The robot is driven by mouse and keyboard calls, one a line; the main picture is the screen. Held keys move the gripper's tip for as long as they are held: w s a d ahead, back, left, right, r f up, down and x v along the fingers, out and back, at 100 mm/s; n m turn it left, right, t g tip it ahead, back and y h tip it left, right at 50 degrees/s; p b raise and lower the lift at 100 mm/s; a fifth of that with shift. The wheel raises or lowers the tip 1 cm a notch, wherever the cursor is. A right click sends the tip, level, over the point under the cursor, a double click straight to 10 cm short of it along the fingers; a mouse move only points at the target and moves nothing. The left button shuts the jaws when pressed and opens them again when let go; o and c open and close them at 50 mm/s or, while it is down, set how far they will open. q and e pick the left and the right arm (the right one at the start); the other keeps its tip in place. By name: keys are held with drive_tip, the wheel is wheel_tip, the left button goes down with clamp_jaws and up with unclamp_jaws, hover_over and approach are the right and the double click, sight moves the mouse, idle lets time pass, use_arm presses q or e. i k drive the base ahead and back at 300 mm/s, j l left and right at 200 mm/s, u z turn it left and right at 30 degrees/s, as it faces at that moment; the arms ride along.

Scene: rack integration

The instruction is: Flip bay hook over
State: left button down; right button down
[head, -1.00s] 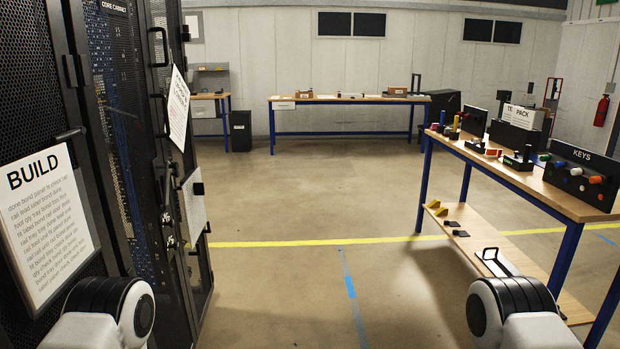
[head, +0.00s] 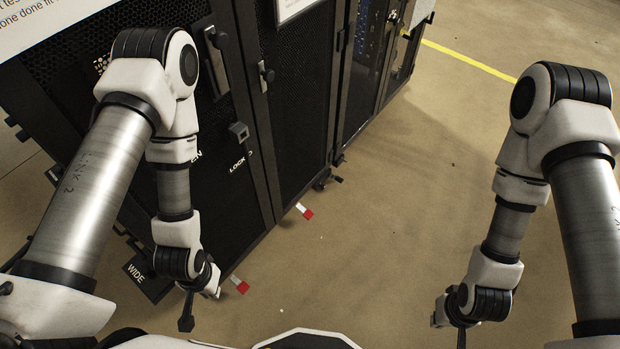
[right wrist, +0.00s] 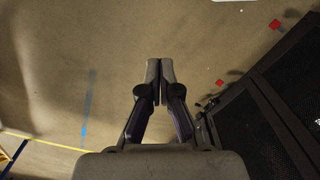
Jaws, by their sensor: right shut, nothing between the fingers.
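The bay hook looks to be the small grey latch block (head: 239,131) on the black mesh rack door in the head view. A white "LOCK" label lies just below it, and a label ending in "EN" is partly hidden behind my left arm. My left gripper (head: 186,318) hangs low in front of the rack, apart from the latch; its fingers are too small to judge. My right gripper (head: 461,338) is at the bottom right, far from the rack door. In the right wrist view its fingers (right wrist: 160,65) are together and empty above bare floor.
The black rack (head: 300,105) fills the left and centre, with upright door handles. Red and white floor markers (head: 304,211) lie along its foot. A "WIDE" plate (head: 146,276) sits low at the left. Open concrete floor (head: 400,215) lies between the rack and my right arm.

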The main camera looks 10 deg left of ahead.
sight(336, 177)
drive_tip(key=i+l+u, duration=0.15)
drive_tip(key=l, duration=0.2)
drive_tip(key=i+l+u, duration=0.1)
drive_tip(key=l, duration=0.25)
drive_tip(key=i+l+u, duration=0.15)
drive_tip(key=i+l, duration=0.15)
drive_tip(key=i+l+u, duration=0.1)
drive_tip(key=l, duration=0.4)
drive_tip(key=i+l+u, duration=0.15)
drive_tip(key=l, duration=0.25)
drive_tip(key=u, duration=0.7)
